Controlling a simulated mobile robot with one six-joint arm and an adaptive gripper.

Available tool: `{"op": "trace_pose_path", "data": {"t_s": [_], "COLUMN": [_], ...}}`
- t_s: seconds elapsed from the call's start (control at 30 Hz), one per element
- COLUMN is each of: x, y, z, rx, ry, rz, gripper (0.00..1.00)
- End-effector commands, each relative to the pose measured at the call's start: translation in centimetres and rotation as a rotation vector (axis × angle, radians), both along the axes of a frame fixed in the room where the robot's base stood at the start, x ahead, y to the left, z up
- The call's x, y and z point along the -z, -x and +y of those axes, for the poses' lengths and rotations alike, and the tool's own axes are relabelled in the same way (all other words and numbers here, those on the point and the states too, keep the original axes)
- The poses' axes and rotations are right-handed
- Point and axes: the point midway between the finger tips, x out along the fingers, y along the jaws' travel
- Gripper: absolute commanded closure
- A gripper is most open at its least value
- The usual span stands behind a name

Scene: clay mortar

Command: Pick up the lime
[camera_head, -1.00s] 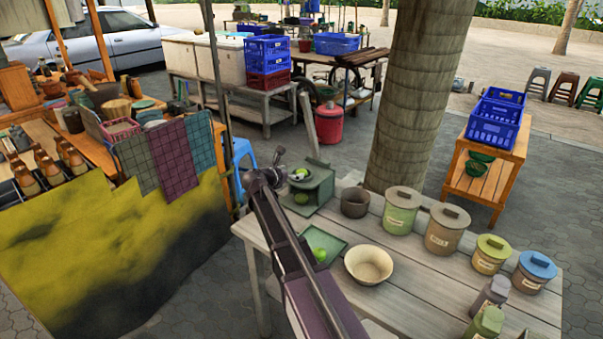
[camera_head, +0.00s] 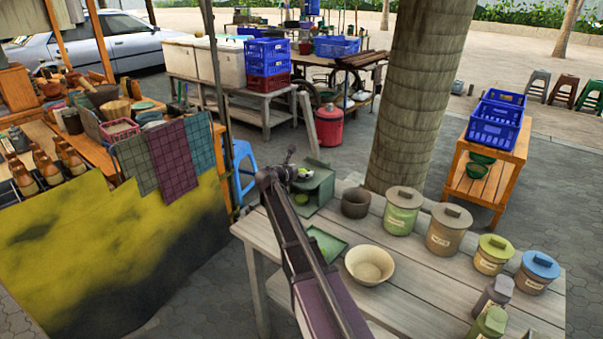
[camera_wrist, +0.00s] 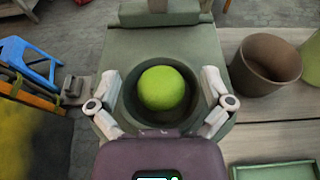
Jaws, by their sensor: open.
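In the wrist view, the round bright green lime (camera_wrist: 162,88) sits in a dark round bowl (camera_wrist: 128,104) on top of a grey-green stand (camera_wrist: 120,50). My gripper (camera_wrist: 160,92) is open, with one finger on each side of the lime and bowl. Clear gaps show between the fingers and the lime. In the head view, the gripper (camera_head: 290,170) is over the green stand (camera_head: 318,192) at the table's far left corner. The lime is partly hidden there behind my arm.
A brown pot (camera_head: 355,203) stands right of the stand. A green tray (camera_head: 330,241), a cream bowl (camera_head: 369,265) and several lidded jars (camera_head: 447,228) share the wooden table (camera_head: 415,300). A thick trunk (camera_head: 415,100) rises behind. A blue stool (camera_wrist: 28,58) is at left.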

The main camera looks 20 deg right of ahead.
Motion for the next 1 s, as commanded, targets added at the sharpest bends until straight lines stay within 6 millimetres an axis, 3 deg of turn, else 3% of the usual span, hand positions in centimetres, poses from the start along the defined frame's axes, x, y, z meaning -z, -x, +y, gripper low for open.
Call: {"op": "trace_pose_path", "data": {"t_s": [0.33,0.6,0.67,0.7,1.0], "x": [-0.01,-0.01,-0.01,-0.01,-0.11], "y": [0.01,0.01,0.01,0.01,0.01], "z": [0.03,0.03,0.03,0.03,0.03], "rx": [0.0,0.0,0.0,0.0,0.0], "ry": [0.0,0.0,0.0,0.0,0.0], "rz": [0.0,0.0,0.0,0.0,0.0], "gripper": [0.03,0.83,0.87,0.95,0.95]}}
